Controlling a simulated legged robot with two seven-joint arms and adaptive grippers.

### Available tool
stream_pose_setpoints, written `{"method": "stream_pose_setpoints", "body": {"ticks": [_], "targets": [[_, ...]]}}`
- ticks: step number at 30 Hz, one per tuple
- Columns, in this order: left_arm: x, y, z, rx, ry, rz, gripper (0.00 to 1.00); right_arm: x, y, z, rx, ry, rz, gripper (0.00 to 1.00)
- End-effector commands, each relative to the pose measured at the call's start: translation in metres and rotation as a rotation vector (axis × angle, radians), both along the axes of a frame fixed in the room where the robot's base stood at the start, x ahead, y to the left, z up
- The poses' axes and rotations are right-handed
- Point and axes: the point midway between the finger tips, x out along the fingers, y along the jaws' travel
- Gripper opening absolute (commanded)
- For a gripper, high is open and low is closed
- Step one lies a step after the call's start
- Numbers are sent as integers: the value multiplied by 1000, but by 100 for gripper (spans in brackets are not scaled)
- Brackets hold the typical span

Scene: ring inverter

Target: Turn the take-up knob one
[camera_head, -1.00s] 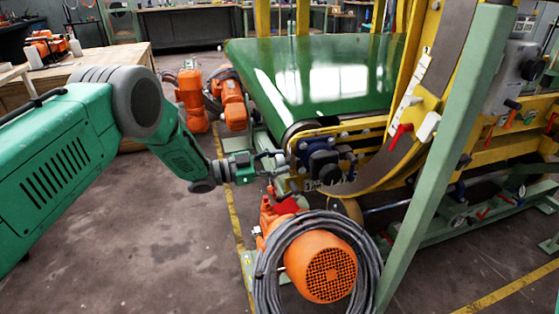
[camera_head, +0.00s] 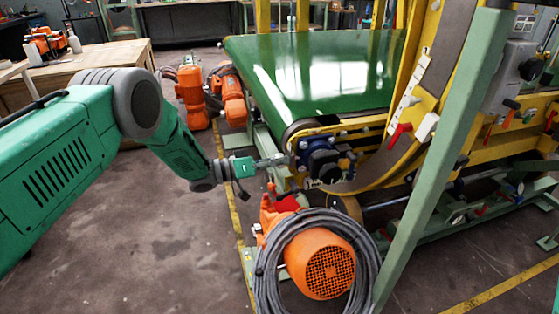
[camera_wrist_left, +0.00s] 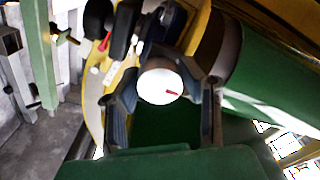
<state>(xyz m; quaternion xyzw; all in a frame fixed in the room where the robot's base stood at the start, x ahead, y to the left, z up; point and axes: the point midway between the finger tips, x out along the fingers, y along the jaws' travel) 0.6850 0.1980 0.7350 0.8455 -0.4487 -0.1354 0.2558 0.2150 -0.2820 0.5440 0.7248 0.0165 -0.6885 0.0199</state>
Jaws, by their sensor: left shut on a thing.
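In the head view my left gripper (camera_head: 284,159) reaches from the left to the end of the conveyor, beside a dark blue unit (camera_head: 322,163). The knob is mostly hidden by the fingers there. My right gripper is not in view.
A green conveyor belt (camera_head: 315,75) lies behind the gripper. An orange motor (camera_head: 320,264) with a coil of grey cable (camera_head: 268,273) stands below it. A green post (camera_head: 445,165) rises to the right. The floor at lower left is clear.

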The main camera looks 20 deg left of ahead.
Motion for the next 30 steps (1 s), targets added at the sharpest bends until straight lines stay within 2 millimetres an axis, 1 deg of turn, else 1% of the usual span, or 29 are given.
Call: {"method": "stream_pose_setpoints", "body": {"ticks": [1,15,21,30], "targets": [[-3,2,-7,-15,49,2,6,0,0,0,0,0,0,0],[-3,1,-8,-250,396,4,6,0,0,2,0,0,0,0],[-4,1,-8,-319,499,4,6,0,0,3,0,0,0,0],[-4,1,-8,-373,579,3,6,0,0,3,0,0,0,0]]}}
